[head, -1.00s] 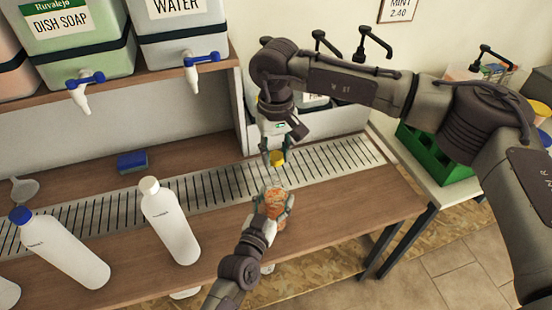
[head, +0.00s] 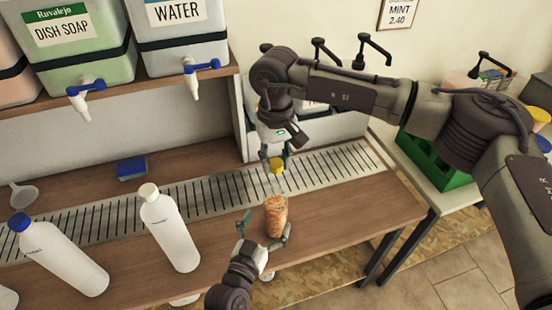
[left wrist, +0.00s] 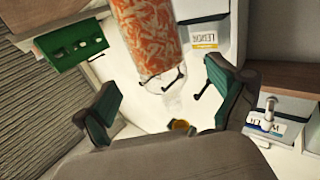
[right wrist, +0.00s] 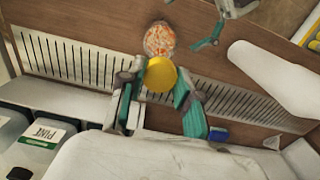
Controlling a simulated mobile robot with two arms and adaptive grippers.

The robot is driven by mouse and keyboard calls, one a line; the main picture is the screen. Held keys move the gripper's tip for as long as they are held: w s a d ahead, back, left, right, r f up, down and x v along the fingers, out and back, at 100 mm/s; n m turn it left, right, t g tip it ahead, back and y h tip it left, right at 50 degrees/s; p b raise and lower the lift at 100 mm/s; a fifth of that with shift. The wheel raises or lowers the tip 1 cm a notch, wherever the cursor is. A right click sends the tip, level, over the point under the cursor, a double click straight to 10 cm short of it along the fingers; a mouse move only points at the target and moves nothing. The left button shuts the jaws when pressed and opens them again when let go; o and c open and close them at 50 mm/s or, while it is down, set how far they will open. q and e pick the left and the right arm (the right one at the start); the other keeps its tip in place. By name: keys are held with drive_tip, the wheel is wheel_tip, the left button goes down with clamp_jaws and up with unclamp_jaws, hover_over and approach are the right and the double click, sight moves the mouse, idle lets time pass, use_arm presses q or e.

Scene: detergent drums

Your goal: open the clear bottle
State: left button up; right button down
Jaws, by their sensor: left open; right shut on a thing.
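The clear bottle (head: 276,217) stands upright on the wooden counter, its contents orange and white. It also shows in the left wrist view (left wrist: 150,35) and, from above, in the right wrist view (right wrist: 159,40). My left gripper (head: 263,228) is open, its fingers spread just in front of the bottle and apart from it. My right gripper (head: 276,166) is shut on the yellow cap (head: 276,164), held above and behind the bottle. The cap is off the bottle and shows between the fingers in the right wrist view (right wrist: 160,75).
A white bottle with a white cap (head: 170,230) and one with a blue cap (head: 62,258) stand to the left. A blue sponge (head: 132,168) lies behind the metal drain grate (head: 215,187). Dispenser drums (head: 180,35) stand on the shelf above. The counter right of the bottle is clear.

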use_arm(q)
drive_tip(key=v, duration=0.6)
drive_tip(key=shift+s, duration=0.35)
drive_tip(key=shift+a, duration=0.1)
